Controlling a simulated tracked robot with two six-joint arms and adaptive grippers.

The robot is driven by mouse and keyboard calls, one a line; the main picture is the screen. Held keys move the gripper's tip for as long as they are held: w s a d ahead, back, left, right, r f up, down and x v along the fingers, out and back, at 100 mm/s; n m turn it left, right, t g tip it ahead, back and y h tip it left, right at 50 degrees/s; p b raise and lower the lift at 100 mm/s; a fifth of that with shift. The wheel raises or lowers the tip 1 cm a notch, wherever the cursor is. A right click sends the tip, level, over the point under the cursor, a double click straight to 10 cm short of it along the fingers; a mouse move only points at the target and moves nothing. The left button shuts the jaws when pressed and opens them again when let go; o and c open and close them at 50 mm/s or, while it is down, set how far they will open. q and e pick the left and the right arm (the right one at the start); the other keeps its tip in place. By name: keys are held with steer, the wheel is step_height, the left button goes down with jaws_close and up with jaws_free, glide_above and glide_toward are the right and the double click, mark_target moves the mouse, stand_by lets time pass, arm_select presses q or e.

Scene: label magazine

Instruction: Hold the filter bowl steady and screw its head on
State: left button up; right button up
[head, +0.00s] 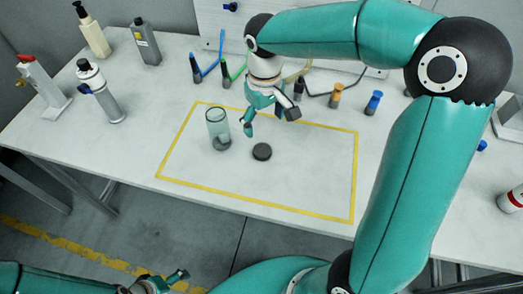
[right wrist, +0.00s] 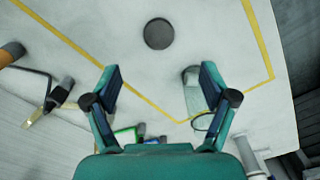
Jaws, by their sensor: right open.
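The clear greenish filter bowl (head: 217,126) stands upright inside the yellow-taped area in the head view. It shows partly behind a finger in the right wrist view (right wrist: 193,98). A dark round disc (head: 262,152), apparently the filter head, lies flat on the table to the right of the bowl. It also shows at the top of the right wrist view (right wrist: 159,33). My right gripper (head: 270,121) is open and empty, above the table behind the disc. My left gripper (head: 164,284) is at the bottom edge, away from the table; its jaws are too small to judge.
The yellow tape (head: 283,208) outlines a mostly clear area. A canister with a blue fitting (head: 102,92), a red-topped stand (head: 42,86) and a grey bottle (head: 146,43) stand at left. Coloured hoses with an orange fitting (head: 336,95) and a blue fitting (head: 373,103) lie behind.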

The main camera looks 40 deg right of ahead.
glide_above(262, 150)
steer(key=f, duration=0.5)
steer(key=s+f, duration=0.1)
steer(key=f, duration=0.1)
steer(key=shift+f, duration=0.25)
steer(key=shift+f, duration=0.1)
steer(key=f, duration=0.3)
steer(key=w+f, duration=0.1)
steer(key=f, duration=0.1)
steer(key=c, duration=0.9)
